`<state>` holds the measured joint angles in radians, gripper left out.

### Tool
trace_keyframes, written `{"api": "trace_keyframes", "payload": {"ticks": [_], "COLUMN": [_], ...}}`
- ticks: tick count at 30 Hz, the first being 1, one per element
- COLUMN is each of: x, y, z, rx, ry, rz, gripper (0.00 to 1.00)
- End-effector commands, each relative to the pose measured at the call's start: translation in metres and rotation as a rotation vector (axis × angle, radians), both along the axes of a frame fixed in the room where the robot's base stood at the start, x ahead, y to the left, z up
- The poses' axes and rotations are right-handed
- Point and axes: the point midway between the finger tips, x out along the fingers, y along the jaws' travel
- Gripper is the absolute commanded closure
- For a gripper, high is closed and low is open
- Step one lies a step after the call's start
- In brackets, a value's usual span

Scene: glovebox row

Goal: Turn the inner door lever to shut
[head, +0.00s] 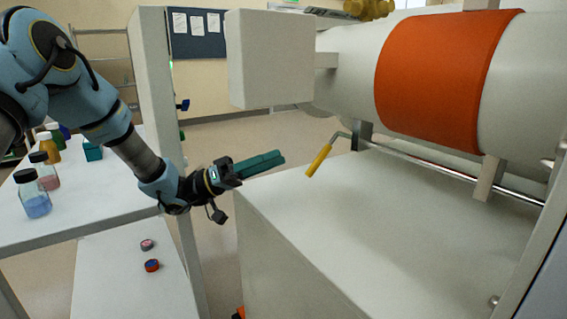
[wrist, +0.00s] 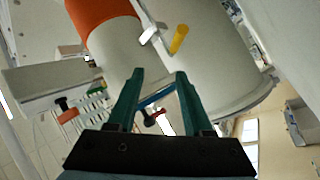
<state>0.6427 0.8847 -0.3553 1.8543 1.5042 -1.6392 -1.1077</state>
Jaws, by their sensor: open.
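A lever with a yellow grip (head: 318,160) hangs from a bent metal arm near the end of a long rail below the cylinder. Its grip slants down to the left in the head view. The yellow grip also shows in the wrist view (wrist: 179,39), above and beyond the right fingertip. I cannot tell from a label which door it serves. My gripper (head: 281,158) has teal fingers and is left of the lever, apart from it. In the wrist view my gripper (wrist: 159,73) is open, with nothing held between the fingers.
A large pale cylinder with an orange band (head: 440,75) lies above a white box-like bench (head: 330,240). A pale block (head: 270,60) hangs above my gripper. A white table (head: 75,215) with several bottles stands left. Floor shows between table and bench.

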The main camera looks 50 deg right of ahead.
Motion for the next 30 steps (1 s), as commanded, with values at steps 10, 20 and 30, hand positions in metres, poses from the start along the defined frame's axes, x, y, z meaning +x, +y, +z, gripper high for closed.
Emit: {"api": "trace_keyframes", "payload": {"ticks": [10,20,30], "x": [0.000,-0.006,-0.012], "y": [0.000,-0.002,-0.004], "z": [0.000,0.001,-0.002], "rx": [-0.008,-0.360,-0.921], "ry": [-0.010,-0.412,-1.036], "rz": [0.005,0.199,0.432], "gripper": [0.49,0.49,0.49]}}
